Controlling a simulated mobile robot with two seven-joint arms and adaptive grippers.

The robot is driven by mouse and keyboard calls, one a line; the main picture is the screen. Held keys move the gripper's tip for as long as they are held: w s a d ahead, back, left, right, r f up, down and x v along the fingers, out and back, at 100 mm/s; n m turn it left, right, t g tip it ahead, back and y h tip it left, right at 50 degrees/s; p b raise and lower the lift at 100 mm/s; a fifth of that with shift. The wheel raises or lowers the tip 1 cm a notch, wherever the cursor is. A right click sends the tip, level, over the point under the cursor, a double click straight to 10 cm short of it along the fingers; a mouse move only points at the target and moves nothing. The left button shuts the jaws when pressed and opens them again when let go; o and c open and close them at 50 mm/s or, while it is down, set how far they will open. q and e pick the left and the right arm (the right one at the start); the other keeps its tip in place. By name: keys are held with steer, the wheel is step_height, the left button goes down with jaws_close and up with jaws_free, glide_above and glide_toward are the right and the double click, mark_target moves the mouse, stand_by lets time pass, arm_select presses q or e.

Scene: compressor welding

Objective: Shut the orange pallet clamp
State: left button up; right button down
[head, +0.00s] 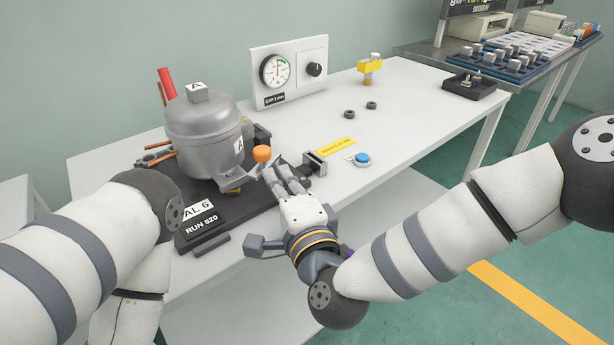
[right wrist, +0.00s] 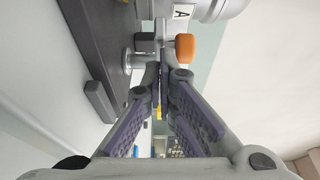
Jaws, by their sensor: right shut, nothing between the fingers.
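The orange pallet clamp shows as an orange knob (head: 263,154) at the right side of the grey compressor (head: 203,135), which stands on a dark pallet (head: 225,222). In the right wrist view the orange knob (right wrist: 186,48) is just past the fingertips and a little to their right. My right gripper (head: 275,177) is shut and empty, its fingertips close beside the clamp. The right wrist view shows its fingers meeting (right wrist: 162,72); whether they touch the clamp I cannot tell. The clamp's lever is partly hidden by the fingers. My left arm enters from the left, but its gripper is not visible.
A gauge panel (head: 289,72) stands behind the compressor.

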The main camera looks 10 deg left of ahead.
arm_select(q)
steer(key=shift+w+r, duration=0.15)
steer(key=shift+w, duration=0.05)
arm_select(e)
steer(key=shift+s+a, duration=0.25)
steer(key=shift+a, duration=1.15)
arm_select(q)
steer(key=shift+d, duration=0.1)
